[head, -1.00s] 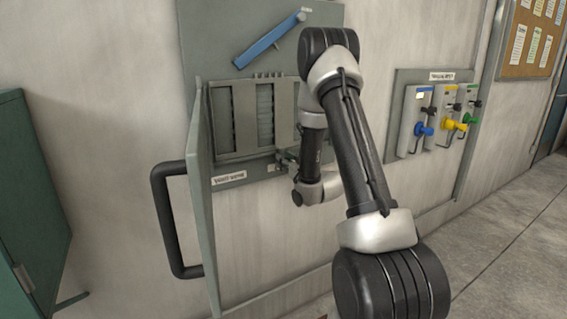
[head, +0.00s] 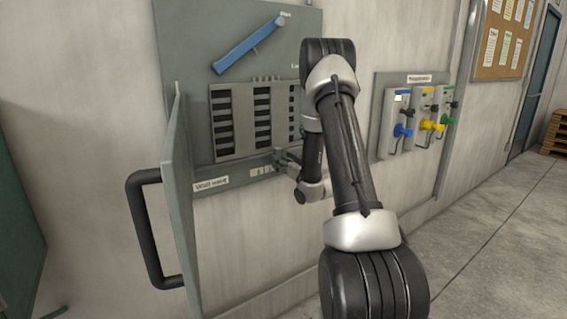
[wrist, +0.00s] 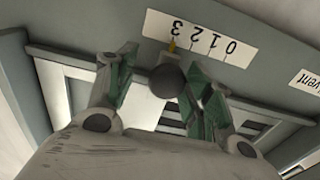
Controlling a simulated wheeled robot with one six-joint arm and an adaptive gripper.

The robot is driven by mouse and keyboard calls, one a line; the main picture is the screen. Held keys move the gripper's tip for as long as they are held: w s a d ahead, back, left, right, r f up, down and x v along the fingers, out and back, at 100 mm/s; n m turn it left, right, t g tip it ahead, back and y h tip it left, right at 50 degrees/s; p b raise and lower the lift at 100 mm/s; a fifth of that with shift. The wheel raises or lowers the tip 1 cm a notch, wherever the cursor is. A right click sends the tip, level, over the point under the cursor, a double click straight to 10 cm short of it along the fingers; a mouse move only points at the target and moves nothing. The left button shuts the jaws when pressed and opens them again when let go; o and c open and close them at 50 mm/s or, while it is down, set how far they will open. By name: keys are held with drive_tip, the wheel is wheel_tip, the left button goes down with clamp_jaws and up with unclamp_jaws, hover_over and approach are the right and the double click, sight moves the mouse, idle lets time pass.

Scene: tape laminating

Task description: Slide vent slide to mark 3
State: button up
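The vent slide's dark round knob (wrist: 168,81) sits between my gripper's fingers in the wrist view. Its yellow pointer (wrist: 172,46) stands at about the 3 mark on the white scale strip (wrist: 200,38), which reads upside down from 3 to 0. My gripper (wrist: 162,80) has its fingers apart on both sides of the knob, with a visible gap at least on the left. In the head view my gripper (head: 287,160) is at the lower edge of the wall vent (head: 235,120), partly behind my arm. The vent shows rows of dark open slots.
An open grey door (head: 180,190) with a black handle (head: 140,230) stands left of the vent. A blue lever (head: 249,45) is above it. A panel with blue, yellow and green valves (head: 420,120) is to the right.

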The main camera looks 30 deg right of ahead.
drive_tip(key=s, duration=1.2)
drive_tip(key=shift+d, duration=0.15)
